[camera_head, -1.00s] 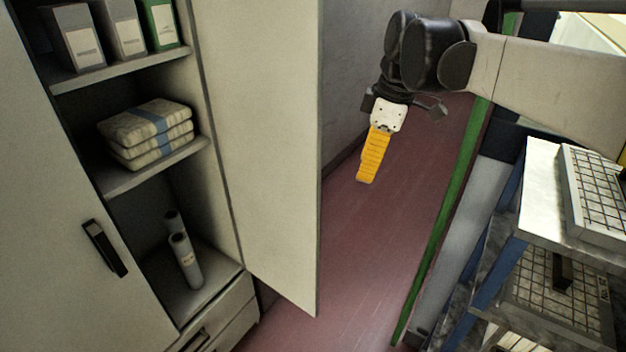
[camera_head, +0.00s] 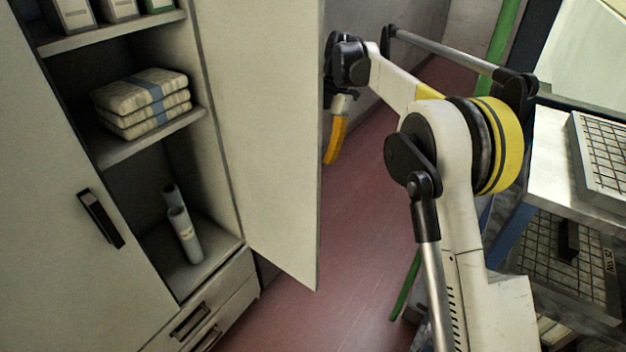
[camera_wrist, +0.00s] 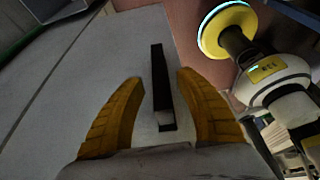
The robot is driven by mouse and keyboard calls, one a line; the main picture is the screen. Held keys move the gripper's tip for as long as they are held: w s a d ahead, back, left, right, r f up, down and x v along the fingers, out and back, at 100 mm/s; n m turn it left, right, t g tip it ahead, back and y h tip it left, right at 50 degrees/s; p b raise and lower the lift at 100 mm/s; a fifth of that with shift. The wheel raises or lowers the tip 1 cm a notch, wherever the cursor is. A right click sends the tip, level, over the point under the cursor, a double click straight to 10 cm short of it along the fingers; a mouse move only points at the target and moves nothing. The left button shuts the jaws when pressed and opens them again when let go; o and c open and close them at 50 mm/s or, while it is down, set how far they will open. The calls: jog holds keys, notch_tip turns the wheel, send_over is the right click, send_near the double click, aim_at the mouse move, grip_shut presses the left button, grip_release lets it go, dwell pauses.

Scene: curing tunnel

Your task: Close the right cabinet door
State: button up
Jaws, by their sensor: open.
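The right cabinet door (camera_head: 262,130) stands wide open, swung out from the cabinet, with its pale inner face showing in the head view. My gripper (camera_head: 336,140) is just past the door's free edge on the outer side, its yellow fingers pointing down and partly hidden by the door. In the wrist view my gripper (camera_wrist: 160,78) is open, facing a pale panel that looks like the door's outer face. A long black handle (camera_wrist: 160,92) lies between the two yellow fingers in that picture. I cannot tell whether the fingers touch it.
The open cabinet's shelves hold folded cloths (camera_head: 143,98), two rolls (camera_head: 182,228) and boxes. The left door (camera_head: 60,190) is shut. A metal rack with grid trays (camera_head: 603,150) stands at the right.

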aim_at(313, 175)
jog(key=b+x, duration=0.2)
jog(key=x, duration=0.4)
grip_shut()
